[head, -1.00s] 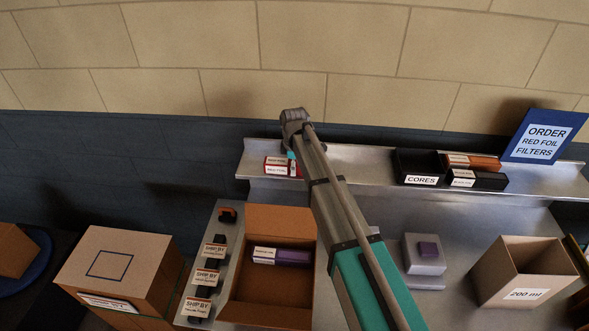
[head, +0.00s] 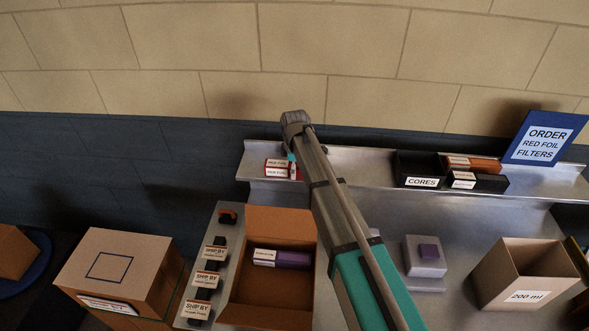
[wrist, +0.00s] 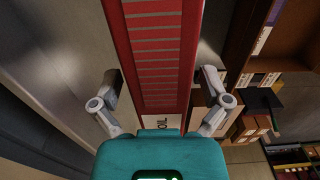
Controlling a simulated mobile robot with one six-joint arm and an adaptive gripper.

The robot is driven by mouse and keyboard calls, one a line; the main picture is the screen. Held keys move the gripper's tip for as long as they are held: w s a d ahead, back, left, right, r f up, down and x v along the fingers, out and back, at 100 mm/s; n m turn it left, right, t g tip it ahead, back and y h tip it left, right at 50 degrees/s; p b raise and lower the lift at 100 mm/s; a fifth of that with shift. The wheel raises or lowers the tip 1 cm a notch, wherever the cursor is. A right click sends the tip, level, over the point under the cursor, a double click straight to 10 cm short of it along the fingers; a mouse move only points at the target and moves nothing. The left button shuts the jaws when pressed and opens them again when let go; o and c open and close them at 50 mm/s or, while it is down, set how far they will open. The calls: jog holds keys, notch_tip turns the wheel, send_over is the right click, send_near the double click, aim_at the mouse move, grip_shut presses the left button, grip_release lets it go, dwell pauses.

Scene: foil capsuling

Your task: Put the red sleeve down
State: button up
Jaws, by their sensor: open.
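Two red sleeves with white "RED FOIL" labels (head: 276,172) lie together at the left end of the metal shelf in the head view. In the wrist view one red sleeve (wrist: 155,55), with pale stripes on its face, runs between my fingers. My gripper (wrist: 160,82) is open, one finger on each side of that sleeve, with gaps showing at both sides. The sleeve's near end, with part of a white label, is partly hidden by my gripper's teal body. In the head view my arm hides most of the gripper.
On the shelf (head: 345,158) to the right stand a black "CORES" bin (head: 417,165), more sleeves and a blue order sign (head: 545,136). Below are an open brown carton (head: 281,220) with purple sleeves (head: 281,258) and a "200 ml" box (head: 525,296). The shelf's middle is partly hidden by my arm.

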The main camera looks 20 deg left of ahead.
jog(key=shift+r, duration=0.15)
notch_tip(320, 180, up, 12)
jog(key=p, duration=1.2)
dwell(1.0)
jog(key=s+d+m, duration=0.5)
jog(key=d+m, duration=0.2)
jog(key=d, duration=0.7)
jog(key=s+d+m, duration=0.6)
jog(key=d+m, duration=0.1)
jog(key=d, duration=0.8)
jog(key=s+d+m, duration=0.6)
jog(key=d, duration=0.8)
jog(key=shift+d+m, duration=0.3)
jog(key=shift+m, duration=0.1)
